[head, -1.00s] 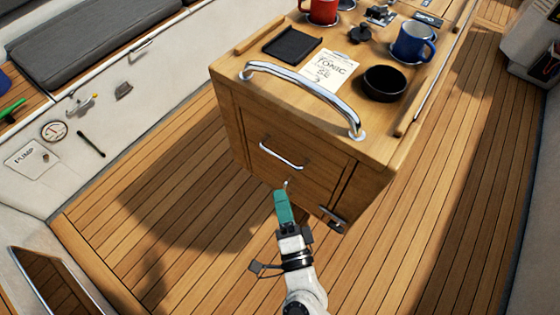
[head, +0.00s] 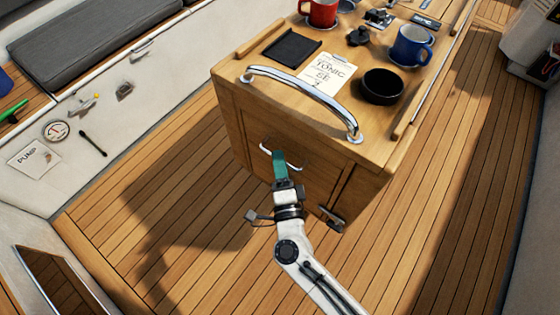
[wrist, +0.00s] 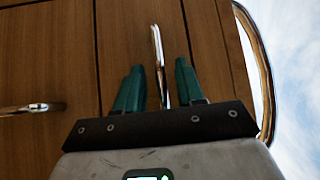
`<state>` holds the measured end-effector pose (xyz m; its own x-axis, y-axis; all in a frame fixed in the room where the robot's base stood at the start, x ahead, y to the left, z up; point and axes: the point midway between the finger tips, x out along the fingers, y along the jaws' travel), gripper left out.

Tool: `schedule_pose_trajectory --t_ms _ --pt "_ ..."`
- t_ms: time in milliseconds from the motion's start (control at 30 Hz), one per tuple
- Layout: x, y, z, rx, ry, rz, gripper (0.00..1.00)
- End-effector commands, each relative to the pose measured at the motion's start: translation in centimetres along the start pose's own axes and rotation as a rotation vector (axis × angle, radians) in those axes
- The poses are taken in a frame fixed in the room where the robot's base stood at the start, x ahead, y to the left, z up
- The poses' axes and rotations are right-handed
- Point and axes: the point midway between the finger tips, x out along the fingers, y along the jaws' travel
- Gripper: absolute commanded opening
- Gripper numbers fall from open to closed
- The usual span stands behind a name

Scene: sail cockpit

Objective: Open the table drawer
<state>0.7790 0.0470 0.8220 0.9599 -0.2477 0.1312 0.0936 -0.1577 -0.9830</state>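The table drawer front (head: 318,172) is set in the end of the wooden table and looks closed. Its chrome bar handle (head: 265,151) is partly hidden behind my gripper (head: 279,156) in the head view. In the wrist view the handle (wrist: 157,58) stands between the two green fingers of my gripper (wrist: 159,68). The fingers are open, one on each side of the handle, with a visible gap on both sides. Whether the tips reach past the bar is hard to tell.
A large chrome grab rail (head: 305,92) curves above the drawer. A metal latch (head: 331,217) is at the lower right of the table end. A black bowl (head: 382,86), a blue mug (head: 411,46) and a red mug (head: 320,12) stand on top. The plank floor (head: 170,215) around is clear.

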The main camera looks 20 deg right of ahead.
Motion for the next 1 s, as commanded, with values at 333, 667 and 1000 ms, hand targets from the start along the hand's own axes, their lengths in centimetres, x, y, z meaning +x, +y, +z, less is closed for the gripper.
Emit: schedule_pose_trajectory --t_ms 333,667,1000 --pt "0.19 0.01 -0.01 0.000 0.000 0.000 0.33" --pt "0.17 0.01 -0.01 -0.001 0.000 0.000 0.02" --pt "0.15 0.03 -0.02 -0.001 0.000 0.000 0.00"
